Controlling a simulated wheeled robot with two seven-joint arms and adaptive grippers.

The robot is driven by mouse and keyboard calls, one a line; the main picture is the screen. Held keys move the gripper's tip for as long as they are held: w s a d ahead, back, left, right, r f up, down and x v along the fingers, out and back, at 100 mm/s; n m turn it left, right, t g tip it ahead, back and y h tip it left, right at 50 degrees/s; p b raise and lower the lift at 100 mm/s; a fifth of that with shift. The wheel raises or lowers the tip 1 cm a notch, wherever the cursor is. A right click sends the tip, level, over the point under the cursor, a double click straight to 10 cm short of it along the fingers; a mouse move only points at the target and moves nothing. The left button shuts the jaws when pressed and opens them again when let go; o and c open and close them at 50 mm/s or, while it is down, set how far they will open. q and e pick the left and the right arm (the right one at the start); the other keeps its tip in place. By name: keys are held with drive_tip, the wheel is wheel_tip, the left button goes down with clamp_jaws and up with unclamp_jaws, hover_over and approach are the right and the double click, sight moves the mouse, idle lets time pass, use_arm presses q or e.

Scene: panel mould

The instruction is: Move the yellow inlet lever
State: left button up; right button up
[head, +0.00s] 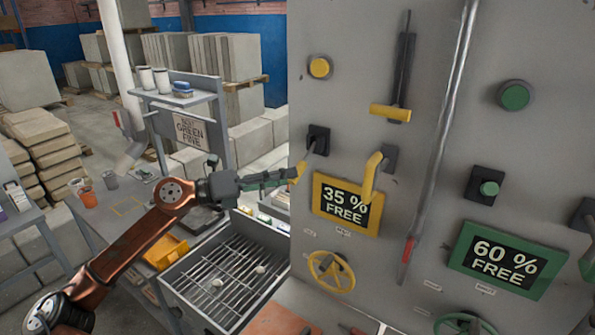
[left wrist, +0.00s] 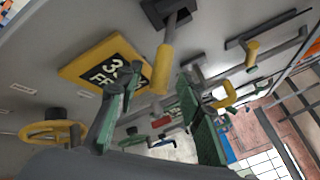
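The yellow lever (head: 299,171) hangs from a black square mount on the grey panel, above and left of the yellow "35 % FREE" sign. I take it for the inlet lever, but I cannot read its label. My left gripper (head: 290,177) is at its lower end. In the left wrist view the lever's yellow grip (left wrist: 163,72) reaches down between the two green-padded fingers (left wrist: 160,92), which stand apart. I cannot tell whether either finger touches it. My right gripper is not in view.
A second yellow handle (head: 371,176) on a grey mount is close to the right. The "35 % FREE" sign (head: 345,205) and a yellow handwheel (head: 331,272) are below. A yellow-handled slide (head: 390,113) is above right. A grated tray (head: 228,283) lies under my left arm.

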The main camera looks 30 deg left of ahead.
sight(303, 163)
use_arm(q)
drive_tip(key=p+x, duration=0.1)
drive_tip(key=x, duration=0.2)
drive_tip(key=shift+w+d, duration=0.1)
drive_tip(key=shift+d, duration=0.05)
drive_tip(key=shift+w, duration=0.15)
drive_tip(key=c, duration=0.5)
clamp_jaws()
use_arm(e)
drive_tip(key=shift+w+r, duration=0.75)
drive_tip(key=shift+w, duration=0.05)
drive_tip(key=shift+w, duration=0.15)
